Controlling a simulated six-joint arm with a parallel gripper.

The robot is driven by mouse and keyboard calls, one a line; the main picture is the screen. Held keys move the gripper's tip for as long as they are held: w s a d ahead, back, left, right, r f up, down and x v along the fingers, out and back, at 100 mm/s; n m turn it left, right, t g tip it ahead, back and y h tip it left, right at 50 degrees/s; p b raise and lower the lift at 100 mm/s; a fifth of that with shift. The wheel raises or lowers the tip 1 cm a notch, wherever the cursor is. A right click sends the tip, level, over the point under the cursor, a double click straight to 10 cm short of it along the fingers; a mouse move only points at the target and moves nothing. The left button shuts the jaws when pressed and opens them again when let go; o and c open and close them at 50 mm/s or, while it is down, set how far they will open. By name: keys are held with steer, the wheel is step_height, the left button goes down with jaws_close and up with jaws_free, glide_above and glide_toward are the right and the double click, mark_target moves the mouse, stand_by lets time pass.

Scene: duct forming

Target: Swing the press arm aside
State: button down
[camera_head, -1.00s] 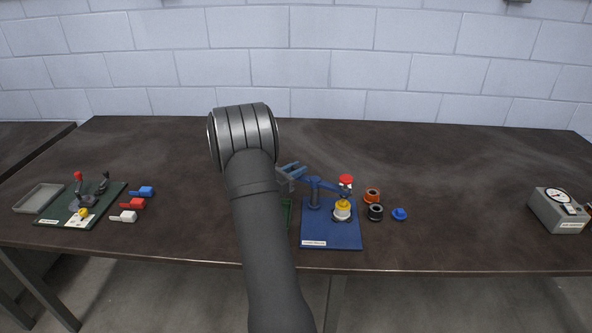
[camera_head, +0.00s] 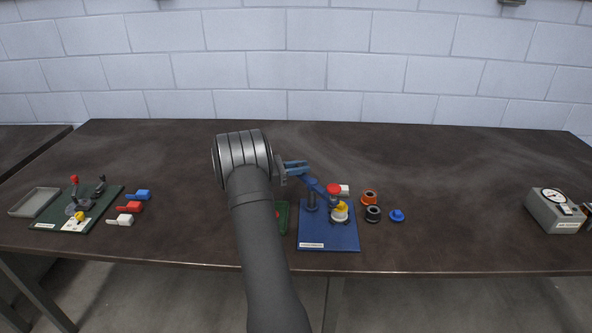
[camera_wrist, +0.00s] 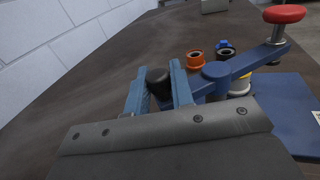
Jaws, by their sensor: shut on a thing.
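The blue press arm (camera_head: 318,184) sits on a post on the blue base plate (camera_head: 328,236), and its red knob (camera_head: 333,188) is at the right end. In the wrist view the red knob (camera_wrist: 285,14) stands high at upper right. My gripper (camera_head: 296,166) is at the arm's other end; in the wrist view its two blue fingers (camera_wrist: 158,68) are shut around a black handle (camera_wrist: 158,82). The yellow-topped white part (camera_head: 341,209) sits on the base plate near the red knob. My arm hides part of the bench left of the plate.
An orange ring (camera_head: 370,197), a black ring (camera_head: 373,214) and a blue cap (camera_head: 397,215) lie right of the plate. A green item (camera_head: 283,218) is partly hidden by my arm. A gauge box (camera_head: 556,210) stands far right. The bench behind the press is clear.

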steer(key=shift+w+d+m+g+h, duration=0.15)
steer(key=shift+d+m+g, duration=0.3)
steer(key=shift+m+g, duration=0.6)
steer(key=shift+w+d+m+g+h, duration=0.1)
steer(key=shift+w+d+m+g, duration=0.3)
steer(key=shift+g, duration=1)
steer(key=shift+w+d+m+g+h, duration=0.1)
steer(key=shift+d+m+g, duration=0.4)
steer(key=shift+m+g, duration=0.6)
steer(key=shift+g, duration=0.35)
steer(key=c, duration=1.3)
jaws_free()
steer(key=shift+r, duration=0.15)
